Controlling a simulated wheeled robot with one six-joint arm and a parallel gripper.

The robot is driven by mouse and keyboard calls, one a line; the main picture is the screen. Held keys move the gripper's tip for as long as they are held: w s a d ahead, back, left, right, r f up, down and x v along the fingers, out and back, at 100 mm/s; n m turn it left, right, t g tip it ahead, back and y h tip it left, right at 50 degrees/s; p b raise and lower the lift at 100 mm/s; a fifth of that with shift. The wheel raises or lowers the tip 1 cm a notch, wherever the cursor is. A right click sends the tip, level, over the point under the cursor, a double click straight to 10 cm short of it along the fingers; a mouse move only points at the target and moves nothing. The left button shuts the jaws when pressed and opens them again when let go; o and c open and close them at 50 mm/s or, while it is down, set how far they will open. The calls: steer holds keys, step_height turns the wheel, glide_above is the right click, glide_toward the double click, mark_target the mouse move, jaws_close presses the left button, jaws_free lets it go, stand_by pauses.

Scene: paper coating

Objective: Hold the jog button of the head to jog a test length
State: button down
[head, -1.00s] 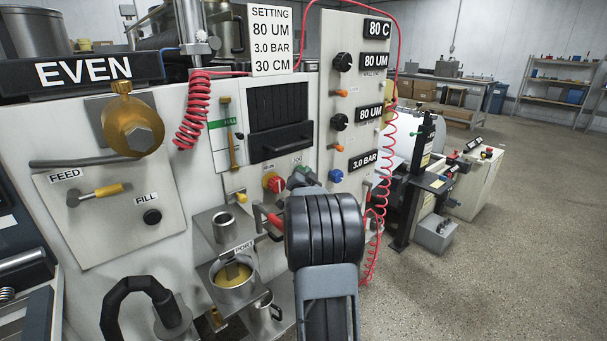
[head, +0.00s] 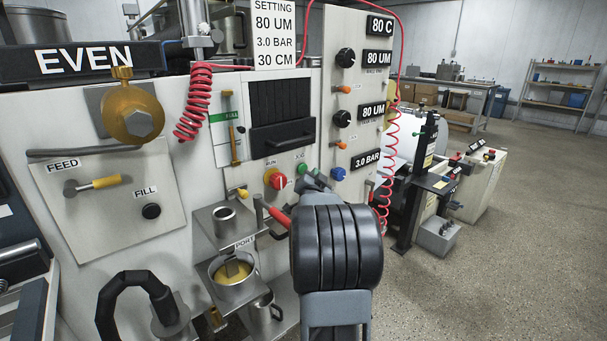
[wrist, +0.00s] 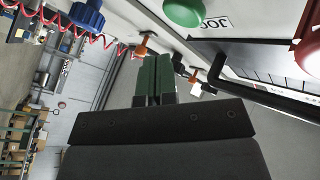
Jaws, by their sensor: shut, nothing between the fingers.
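The green jog button (wrist: 184,10) is at the top of the wrist view, on the panel next to a sign reading JOG. In the head view the green button (head: 302,168) shows small, right of the red RUN knob (head: 276,179). My gripper (wrist: 153,76) shows in the wrist view with its two green fingers together and empty. The fingertips appear below and left of the button in that picture, apart from it. In the head view my arm hides the fingers.
A blue knob (wrist: 88,13) and an orange lever (wrist: 143,46) are on the panel near my fingers. A red-handled lever (head: 275,215) stands beside my arm. A red coiled hose (head: 388,150) hangs to the right. Cups and a pot (head: 233,290) stand on small shelves below.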

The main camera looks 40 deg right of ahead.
steer(key=shift+s+a+b, duration=0.2)
steer(key=shift+s+b, duration=0.45)
steer(key=shift+s, duration=0.75)
